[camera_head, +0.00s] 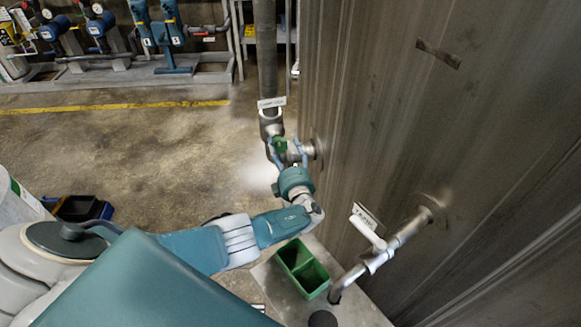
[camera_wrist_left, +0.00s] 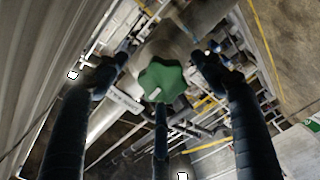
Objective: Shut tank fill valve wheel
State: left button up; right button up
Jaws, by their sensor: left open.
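The tank fill valve wheel (camera_wrist_left: 162,79) is a small green lobed handwheel with a pale mark on its face. In the head view the green wheel (camera_head: 279,145) sits on the pipe fitting beside the tank wall, partly hidden by my gripper. My left gripper (camera_head: 290,158) is at the wheel, with its fingers spread. In the left wrist view the fingers of my left gripper (camera_wrist_left: 158,75) are open around the wheel, with gaps at both sides; I cannot tell whether the lower middle finger touches it. My right gripper is not in view.
The tall grey tank wall (camera_head: 420,140) rises close on the right. A vertical pipe (camera_head: 266,60) stands above the valve. A lower pipe (camera_head: 400,233) with a white tag leaves the tank. A green bin (camera_head: 303,268) sits below. The floor (camera_head: 130,150) at left is mostly clear.

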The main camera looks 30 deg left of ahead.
pick_arm(q)
jog(key=v, duration=1)
jog(key=shift+d, duration=0.15)
jog(key=shift+w+r, duration=0.15)
